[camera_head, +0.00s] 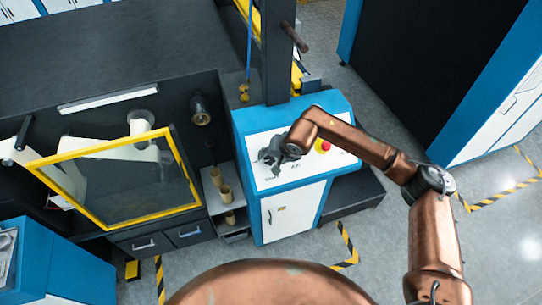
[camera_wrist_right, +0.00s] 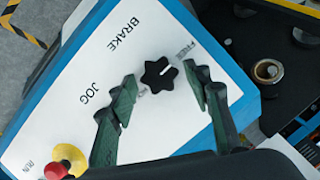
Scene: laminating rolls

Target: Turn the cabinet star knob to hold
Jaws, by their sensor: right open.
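A black star knob (camera_wrist_right: 158,75) with a short white mark sits on the white sloping top panel (camera_wrist_right: 70,110) of the blue cabinet (camera_head: 250,218). In the right wrist view the mark points to the upper right, towards a partly covered label that seems to read FREE. BRAKE and JOG are printed nearby; I cannot see a HOLD label. My right gripper (camera_head: 270,155) is over the panel and hides the knob in the head view. In the right wrist view its open fingers (camera_wrist_right: 163,78) stand on either side of the knob, with gaps showing. My left gripper is not in view.
A red and yellow push button (camera_head: 323,146) is on the same panel, right of my gripper. A dark post (camera_head: 278,50) rises behind the cabinet. A yellow-framed clear guard (camera_head: 125,185) stands to the left. A round metal fitting (camera_wrist_right: 268,71) lies beyond the panel.

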